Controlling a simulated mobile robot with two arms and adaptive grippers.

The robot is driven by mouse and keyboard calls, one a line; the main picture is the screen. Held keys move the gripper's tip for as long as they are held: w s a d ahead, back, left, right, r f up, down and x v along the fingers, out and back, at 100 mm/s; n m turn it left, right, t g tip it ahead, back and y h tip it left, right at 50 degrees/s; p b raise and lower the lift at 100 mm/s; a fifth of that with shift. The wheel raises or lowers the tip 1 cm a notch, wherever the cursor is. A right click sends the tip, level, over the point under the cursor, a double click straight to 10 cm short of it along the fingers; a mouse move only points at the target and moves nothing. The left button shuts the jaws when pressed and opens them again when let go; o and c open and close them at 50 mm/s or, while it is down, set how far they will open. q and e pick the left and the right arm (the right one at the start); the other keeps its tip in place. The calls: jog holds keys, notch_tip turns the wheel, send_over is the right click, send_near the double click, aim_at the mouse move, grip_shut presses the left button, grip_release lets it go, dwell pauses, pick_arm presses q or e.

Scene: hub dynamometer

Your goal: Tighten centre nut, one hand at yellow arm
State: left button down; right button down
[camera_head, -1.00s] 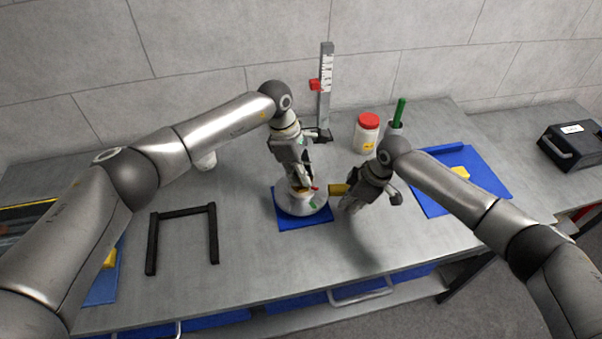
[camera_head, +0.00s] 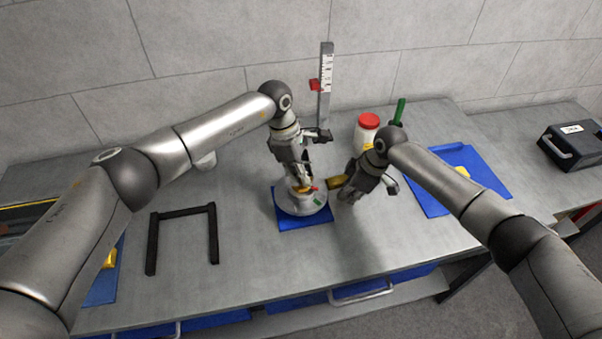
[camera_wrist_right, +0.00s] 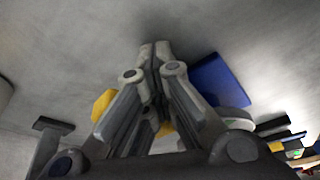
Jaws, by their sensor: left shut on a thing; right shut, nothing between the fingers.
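The pale round hub (camera_head: 301,205) sits on a blue mat (camera_head: 305,223) at the middle of the bench. My left gripper (camera_head: 301,182) points down over the hub's centre and is shut on a small part there, apparently the centre nut, mostly hidden by the fingers. The yellow arm (camera_head: 336,182) sticks out to the right of the hub. My right gripper (camera_head: 349,197) is shut with nothing between its fingers, beside the outer end of the yellow arm. In the right wrist view its closed fingers (camera_wrist_right: 155,55) cover part of a yellow piece (camera_wrist_right: 103,105); contact is unclear.
A ruler stand (camera_head: 325,85) with a red slider, a red-lidded jar (camera_head: 367,132) and a green-handled tool (camera_head: 399,110) stand behind. A black frame (camera_head: 182,213) lies to the left, a blue mat (camera_head: 440,195) to the right. The front bench area is clear.

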aim_at(344, 177)
pick_arm(q)
jog(key=shift+f, duration=0.15)
pick_arm(e)
jog(key=shift+w, duration=0.1)
jog(key=shift+w+a, duration=0.3)
jog(key=shift+w, duration=0.4)
jog(key=shift+w+a, duration=0.25)
jog(key=shift+w, duration=0.45)
pick_arm(q)
jog(key=shift+s, duration=0.1)
pick_arm(e)
jog(key=shift+w, duration=0.1)
jog(key=shift+w+a, duration=0.45)
jog(key=shift+w, duration=0.1)
pick_arm(q)
jog(key=c, duration=1.2)
grip_release()
jog(key=shift+o, duration=1.2)
pick_arm(e)
jog(key=shift+w, duration=0.1)
pick_arm(q)
jog(key=shift+r, duration=3.85)
